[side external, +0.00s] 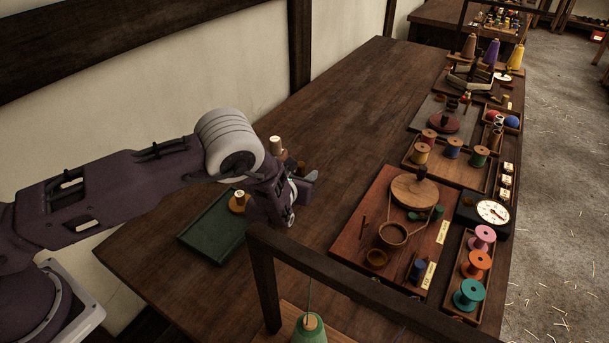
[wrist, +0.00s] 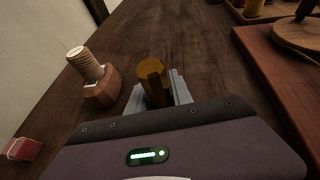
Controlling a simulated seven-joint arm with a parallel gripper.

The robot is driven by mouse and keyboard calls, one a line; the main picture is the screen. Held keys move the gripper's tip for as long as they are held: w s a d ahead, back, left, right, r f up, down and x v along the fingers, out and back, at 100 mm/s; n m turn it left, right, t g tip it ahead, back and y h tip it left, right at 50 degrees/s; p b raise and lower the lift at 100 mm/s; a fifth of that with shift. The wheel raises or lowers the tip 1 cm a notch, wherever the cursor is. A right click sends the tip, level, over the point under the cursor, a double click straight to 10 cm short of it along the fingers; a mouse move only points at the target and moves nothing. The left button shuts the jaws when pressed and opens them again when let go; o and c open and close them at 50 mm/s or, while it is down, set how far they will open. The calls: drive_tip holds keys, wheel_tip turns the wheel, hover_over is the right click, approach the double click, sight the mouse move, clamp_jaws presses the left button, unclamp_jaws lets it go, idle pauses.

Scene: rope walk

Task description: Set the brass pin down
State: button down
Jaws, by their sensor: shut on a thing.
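The brass pin (wrist: 152,76), a faceted brass-coloured piece, stands between the two grey fingers of my gripper (wrist: 157,92) in the wrist view. The gripper is shut on it. Its lower part is hidden behind the gripper body, so I cannot tell whether it touches the table. In the side view my gripper (side external: 306,187) is low over the dark wooden table (side external: 345,115), and the pin cannot be made out there.
A wooden piece with a ridged post (wrist: 85,66) stands left of my gripper. A reddish board (side external: 350,225) with a round wooden disc (side external: 405,193) lies right. The table behind is clear.

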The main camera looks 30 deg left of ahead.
drive_tip(key=c, duration=1.1)
unclamp_jaws()
drive_tip(key=shift+f, duration=0.1)
drive_tip(key=shift+c, duration=0.2)
drive_tip(key=shift+s+r, duration=0.1)
drive_tip(key=shift+r, duration=0.1)
drive_tip(key=v, duration=0.7)
drive_tip(key=shift+s, duration=0.15)
